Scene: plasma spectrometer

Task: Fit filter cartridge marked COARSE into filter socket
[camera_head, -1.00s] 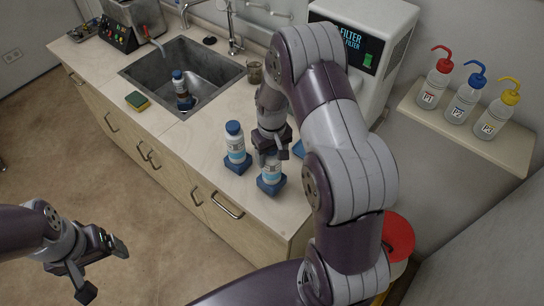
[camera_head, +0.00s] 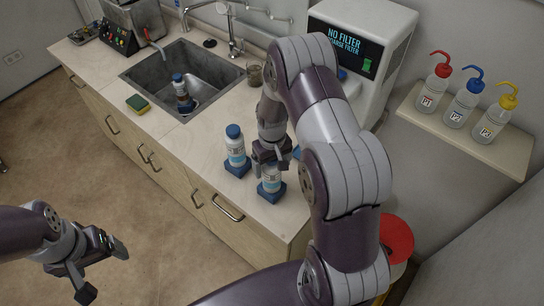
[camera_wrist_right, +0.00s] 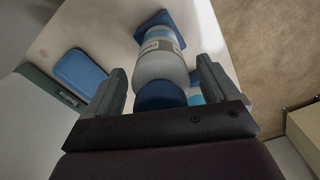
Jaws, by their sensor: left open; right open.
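Two white bottle-shaped cartridges on blue square bases stand on the counter. The left one (camera_head: 235,148) has its blue cap in plain view. The nearer one (camera_head: 271,181) is under my right gripper (camera_head: 271,158), which hides its top. In the right wrist view that white body (camera_wrist_right: 158,66) and blue cap lie between the open fingers of my right gripper (camera_wrist_right: 162,92). I cannot read COARSE on either label. The machine (camera_head: 362,50) shows "NO FILTER" and "COARSE FILTER" on its display; my arm hides much of its front, and I cannot make out the socket. My left gripper (camera_head: 92,262) is open and empty.
A sponge (camera_head: 137,104) and a brown jar (camera_head: 254,76) are on the counter. A blue flat piece (camera_wrist_right: 80,74) lies beside the right gripper. Three wash bottles (camera_head: 464,98) stand on the right shelf.

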